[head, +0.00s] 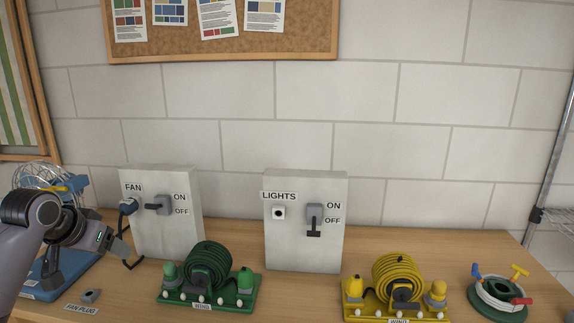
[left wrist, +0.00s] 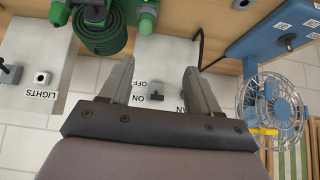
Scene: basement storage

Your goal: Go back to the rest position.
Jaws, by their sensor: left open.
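My left gripper (head: 88,250) reaches in from the left in the head view, in front of the fan box (head: 165,238). Its two fingers are spread in the left wrist view (left wrist: 158,88) with nothing between them; the fan switch (left wrist: 156,90) shows beyond the gap. In the head view a dark plug (head: 128,206) with a black cord sits at the FAN socket. My right gripper is not in view.
A wire shelf (head: 550,215) stands right.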

